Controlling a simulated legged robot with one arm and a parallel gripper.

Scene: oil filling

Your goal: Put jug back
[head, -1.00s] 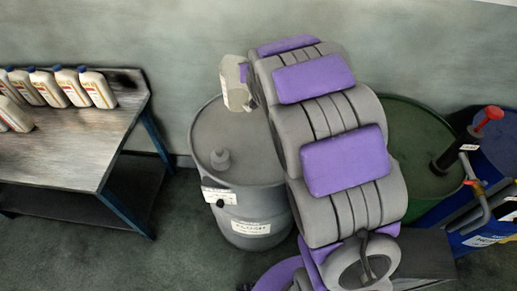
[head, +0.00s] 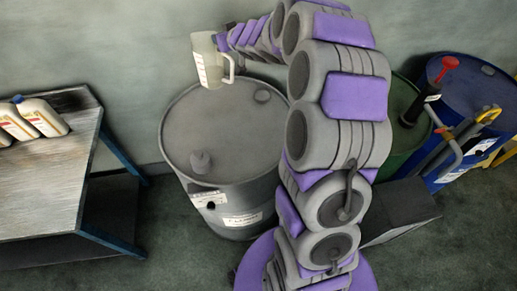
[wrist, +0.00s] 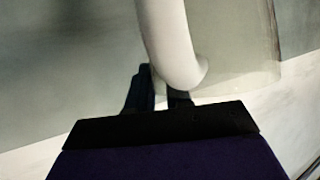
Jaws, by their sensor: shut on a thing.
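The jug (head: 207,62) is pale and translucent with markings on its side, and it is upright in the head view. It is in the air at the back edge of the grey drum, by the wall. My gripper (wrist: 160,90) is shut on the jug's pale handle (wrist: 168,42) in the wrist view, with its dark fingers partly hidden by the handle. The jug's clear body (wrist: 238,50) shows to the right of the handle. In the head view the fingers are too small to make out.
The grey drum (head: 220,130) stands below the jug. A worktable (head: 50,170) with several white bottles (head: 42,115) is at left. A green drum (head: 408,135) and a blue drum (head: 480,85) with a red-handled pump (head: 435,80) are at right. Open floor lies between worktable and grey drum.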

